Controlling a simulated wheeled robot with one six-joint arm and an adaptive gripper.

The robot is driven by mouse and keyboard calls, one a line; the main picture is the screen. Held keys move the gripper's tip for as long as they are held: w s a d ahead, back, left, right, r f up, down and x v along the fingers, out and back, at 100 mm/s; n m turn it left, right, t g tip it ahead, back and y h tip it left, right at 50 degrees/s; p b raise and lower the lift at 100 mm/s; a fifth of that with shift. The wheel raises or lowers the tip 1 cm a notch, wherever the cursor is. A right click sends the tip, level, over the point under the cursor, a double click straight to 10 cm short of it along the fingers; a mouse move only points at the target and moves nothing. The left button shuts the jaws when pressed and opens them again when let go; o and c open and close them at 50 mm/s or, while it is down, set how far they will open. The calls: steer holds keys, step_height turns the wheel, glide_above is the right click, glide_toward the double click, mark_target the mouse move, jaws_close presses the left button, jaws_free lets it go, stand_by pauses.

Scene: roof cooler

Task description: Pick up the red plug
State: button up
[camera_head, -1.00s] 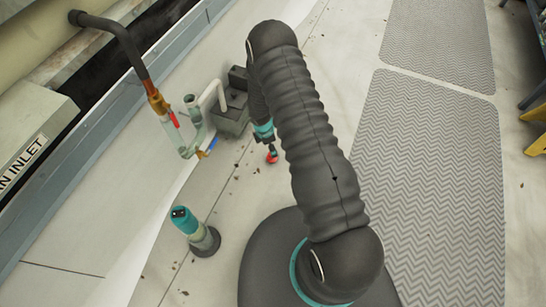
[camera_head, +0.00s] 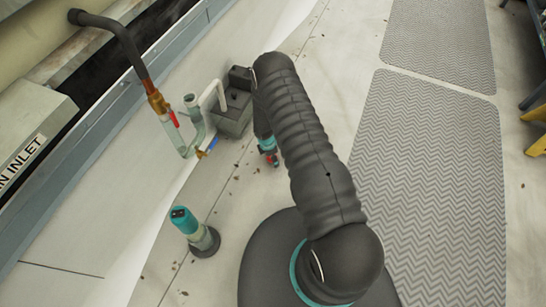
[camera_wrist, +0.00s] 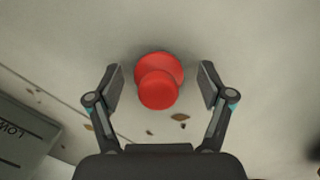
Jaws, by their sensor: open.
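The red plug (camera_wrist: 158,88) stands on the pale floor in the wrist view, with a round knob above a wider base. My gripper (camera_wrist: 160,85) is open, with one finger on each side of the plug. A gap shows between each finger and the plug, and the gripper holds nothing. In the head view my gripper (camera_head: 269,157) is low near the floor, partly behind my arm. Only a small bit of red shows there beside the fingers, so most of the plug is hidden.
A pipe with a red-handled valve (camera_head: 160,104) rises by the wall. A teal-topped cylinder (camera_head: 195,232) stands on the floor at front left. Small debris lies around. Patterned mats (camera_head: 430,180) cover the right.

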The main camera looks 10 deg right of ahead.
steer(key=c, duration=1.2)
